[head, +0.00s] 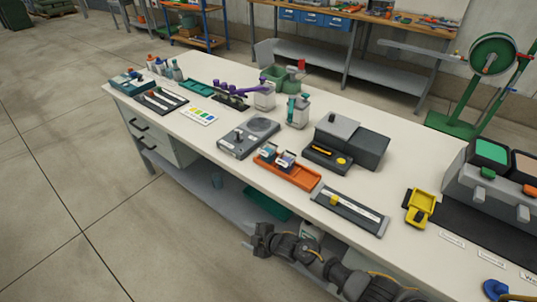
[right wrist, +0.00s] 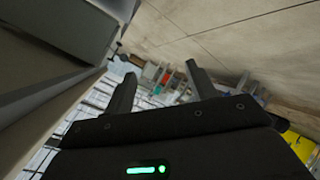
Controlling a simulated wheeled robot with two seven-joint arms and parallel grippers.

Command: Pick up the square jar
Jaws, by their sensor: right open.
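Two pale, squarish jars stand upright near the back edge of the white bench. One jar (head: 264,98) is beside purple scoops, and the other jar (head: 299,113) has teal-handled items at its top. I cannot tell which is the square jar. My right gripper (head: 259,240) is low in front of the bench's front edge, well apart from both jars. In the right wrist view its two fingers (right wrist: 162,80) stand apart with nothing between them. My left gripper is not in view.
A lower shelf (head: 215,195) runs under the bench. Open floor lies to the left.

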